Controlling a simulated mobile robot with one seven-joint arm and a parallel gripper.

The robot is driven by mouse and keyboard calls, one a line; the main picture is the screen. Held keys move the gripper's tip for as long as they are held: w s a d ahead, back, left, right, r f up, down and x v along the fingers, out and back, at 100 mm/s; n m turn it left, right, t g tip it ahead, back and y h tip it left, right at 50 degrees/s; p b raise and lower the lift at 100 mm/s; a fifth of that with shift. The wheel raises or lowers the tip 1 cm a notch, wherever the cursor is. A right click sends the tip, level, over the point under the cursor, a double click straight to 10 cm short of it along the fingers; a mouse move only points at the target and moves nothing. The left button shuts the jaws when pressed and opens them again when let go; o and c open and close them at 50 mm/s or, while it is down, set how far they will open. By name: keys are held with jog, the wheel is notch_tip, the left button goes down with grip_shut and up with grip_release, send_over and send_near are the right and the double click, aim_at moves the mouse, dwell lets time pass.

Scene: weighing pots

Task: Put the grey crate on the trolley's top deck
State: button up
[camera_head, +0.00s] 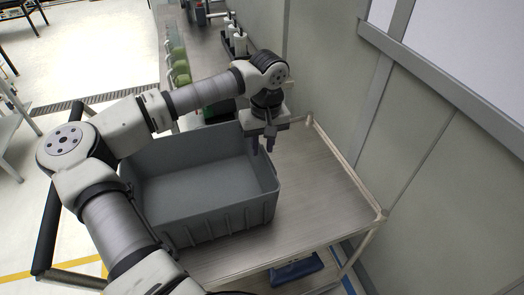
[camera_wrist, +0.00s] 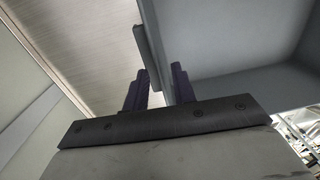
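The grey crate (camera_head: 225,213) is a large, open, empty bin standing upright on the left part of the trolley's top deck (camera_head: 315,180). In the wrist view, the crate's inner side (camera_wrist: 225,35) fills the upper right and the deck (camera_wrist: 95,45) shows at upper left. My gripper (camera_head: 262,146) points down at the crate's right wall, near its far corner. In the wrist view its two fingers (camera_wrist: 158,88) stand apart, one on each side of the wall's rim. They look open, with no clear grip on the rim. My arm hides part of the crate's left side.
A long bench (camera_head: 205,50) runs behind the trolley, with green items (camera_head: 178,65) and white bottles (camera_head: 236,38) on it. A panelled wall (camera_head: 425,130) stands close on the right. A blue object (camera_head: 297,268) lies below the deck. The deck's right part is clear.

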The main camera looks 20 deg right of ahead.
notch_tip(320, 180, up, 10)
jog(key=b, duration=0.1)
jog(key=shift+d+f, duration=0.2)
jog(key=shift+d, duration=0.1)
